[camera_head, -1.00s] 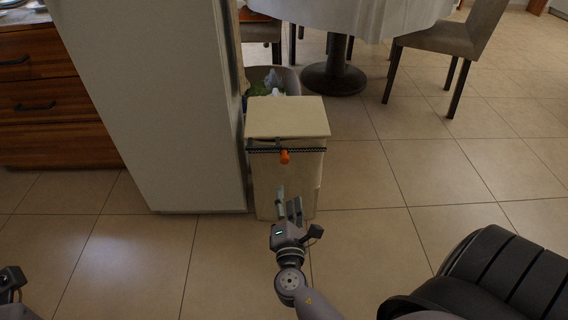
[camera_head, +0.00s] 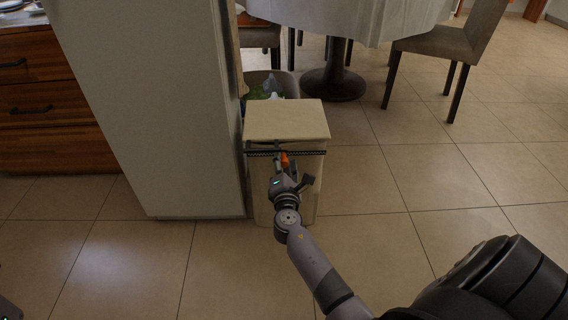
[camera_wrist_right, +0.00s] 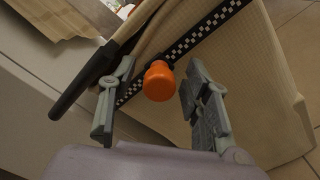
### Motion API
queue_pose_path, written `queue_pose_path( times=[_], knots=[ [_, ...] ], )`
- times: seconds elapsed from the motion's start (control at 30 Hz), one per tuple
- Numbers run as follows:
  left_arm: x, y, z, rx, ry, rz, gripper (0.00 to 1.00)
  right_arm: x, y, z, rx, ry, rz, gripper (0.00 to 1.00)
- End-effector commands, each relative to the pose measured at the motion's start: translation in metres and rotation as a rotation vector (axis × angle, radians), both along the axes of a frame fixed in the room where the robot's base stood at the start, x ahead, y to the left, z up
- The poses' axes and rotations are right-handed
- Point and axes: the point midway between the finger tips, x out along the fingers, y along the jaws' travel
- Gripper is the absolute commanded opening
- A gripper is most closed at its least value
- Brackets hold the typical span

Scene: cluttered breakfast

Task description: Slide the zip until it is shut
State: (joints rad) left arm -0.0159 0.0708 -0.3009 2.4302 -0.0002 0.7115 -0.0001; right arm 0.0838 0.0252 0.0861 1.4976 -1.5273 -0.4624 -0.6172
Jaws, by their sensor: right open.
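The zip (camera_head: 312,152) is a dark checkered strip across the upper front of a cream box-shaped bag (camera_head: 290,118). In the right wrist view the zip (camera_wrist_right: 207,33) runs diagonally. Its orange pull (camera_head: 285,160) is a round knob, seen clearly in the right wrist view (camera_wrist_right: 159,81). My right gripper (camera_head: 286,168) is at the bag's front, close to the pull. In the right wrist view my right gripper (camera_wrist_right: 158,105) is open, with one finger on each side of the orange pull and gaps between. My left gripper is not clearly in view.
A tall white cabinet side (camera_head: 160,110) stands just left of the bag. A bin (camera_head: 270,82) is behind it. A table (camera_head: 333,78) and a chair (camera_head: 445,42) stand further back. A dark rod (camera_wrist_right: 75,92) lies near the left finger. Floor to the right is clear.

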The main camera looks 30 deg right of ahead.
Motion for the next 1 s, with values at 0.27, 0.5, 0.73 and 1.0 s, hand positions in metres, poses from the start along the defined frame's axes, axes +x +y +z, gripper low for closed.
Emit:
queue_pose_path(
  times=[0.27, 0.5, 0.73, 1.0],
  knots=[
    [-0.0016, 0.0006, 0.0013, -0.003, -0.004, 0.0, 0.45, 0.0, 0.0, 0.0001, 0.0, 0.0, 0.0, 0.39],
    [-0.0011, 0.0008, 0.0003, -0.003, 0.0, 0.0, 0.45, -0.0001, 0.0002, 0.0, 0.0, 0.0, 0.0, 0.23],
    [-0.0006, 0.0007, -0.0003, -0.004, 0.002, 0.0, 0.45, -0.0002, 0.0002, -0.0001, 0.0, 0.001, -0.001, 0.08],
    [0.0007, 0.0005, -0.0012, -0.003, 0.005, 0.0, 0.45, -0.0004, 0.0002, -0.0004, 0.0, 0.001, -0.001, 0.0]
  ],
)
